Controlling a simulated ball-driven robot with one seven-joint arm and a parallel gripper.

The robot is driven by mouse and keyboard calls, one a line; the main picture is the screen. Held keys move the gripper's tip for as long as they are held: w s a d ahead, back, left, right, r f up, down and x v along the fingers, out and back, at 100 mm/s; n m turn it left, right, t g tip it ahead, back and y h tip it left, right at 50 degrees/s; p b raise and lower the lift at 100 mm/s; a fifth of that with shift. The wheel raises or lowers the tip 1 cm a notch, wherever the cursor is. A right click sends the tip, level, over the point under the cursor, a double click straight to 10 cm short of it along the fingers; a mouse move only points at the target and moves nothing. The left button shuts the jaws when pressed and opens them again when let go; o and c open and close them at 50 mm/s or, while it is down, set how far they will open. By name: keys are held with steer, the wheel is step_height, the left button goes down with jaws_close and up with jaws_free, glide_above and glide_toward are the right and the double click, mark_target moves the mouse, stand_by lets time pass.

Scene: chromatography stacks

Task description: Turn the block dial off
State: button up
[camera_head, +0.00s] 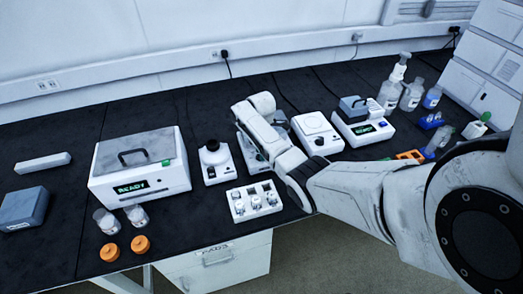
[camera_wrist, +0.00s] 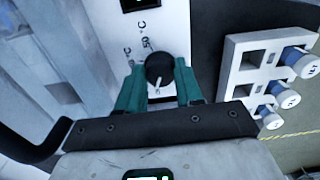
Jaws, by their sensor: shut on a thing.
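The round black dial (camera_wrist: 157,68) sits on a white device panel (camera_wrist: 116,22) in the wrist view. A pale pointer line on the dial points toward the bottom of that picture, and small dark markings lie on the panel beside it. My gripper (camera_wrist: 159,76) has one green finger on each side of the dial and is shut on it. In the head view my arm hides the gripper and the dial. A white device (camera_head: 243,147) shows only in part behind the arm there.
A white rack (camera_head: 255,208) with several small vials stands close by, toward the table's front edge; it shows in the wrist view (camera_wrist: 236,62). A white instrument with a black knob (camera_head: 216,172) is just left of my arm. A READY box (camera_head: 170,178) stands farther left.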

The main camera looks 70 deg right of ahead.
steer(key=shift+w+n, duration=0.1)
steer(key=shift+n, duration=0.8)
steer(key=o, duration=1)
steer(key=shift+o, duration=0.2)
step_height(320, 180, up, 11)
steer(key=shift+f, duration=0.1)
